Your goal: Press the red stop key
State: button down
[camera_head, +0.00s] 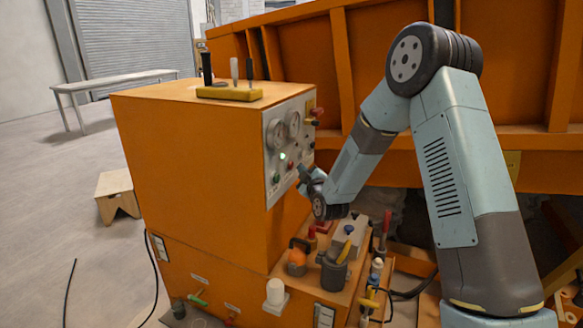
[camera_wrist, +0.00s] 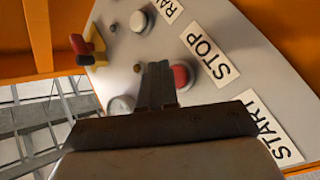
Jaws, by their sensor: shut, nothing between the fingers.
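The red stop key (camera_wrist: 181,76) is a round red button on the grey control panel (camera_wrist: 120,50), beside the STOP label (camera_wrist: 210,58) in the wrist view. My gripper (camera_wrist: 157,66) is shut and empty. Its fingertips lie just left of the red key in the wrist view and overlap its near edge. I cannot tell whether they touch the key or the panel. In the head view my gripper (camera_head: 301,172) is at the lower right of the panel's face, close to a small red spot (camera_head: 291,166) that looks like the key.
The START label (camera_wrist: 268,130) is at the lower right in the wrist view. A red-and-yellow knob (camera_wrist: 88,45) sticks out at upper left. An orange cabinet (camera_head: 185,160) carries the panel and levers (camera_head: 230,90). Several tools and a mug (camera_head: 333,270) crowd the ledge below my arm.

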jog(key=shift+a, duration=0.1)
jog(key=shift+w+a, duration=0.1)
jog(key=shift+a, duration=0.2)
jog(key=shift+w+a, duration=0.15)
jog(key=shift+a, duration=0.3)
dwell(1.1)
jog(key=shift+d, duration=0.15)
jog(key=shift+s+d+r, duration=0.1)
jog(key=shift+s+d, duration=0.2)
jog(key=shift+d, duration=0.4)
jog(key=shift+d, duration=0.1)
jog(key=d, duration=0.1)
jog(key=s+d, duration=0.1)
jog(key=d, duration=0.2)
jog(key=shift+s+d, duration=0.25)
jog(key=shift+s, duration=0.15)
dwell(0.7)
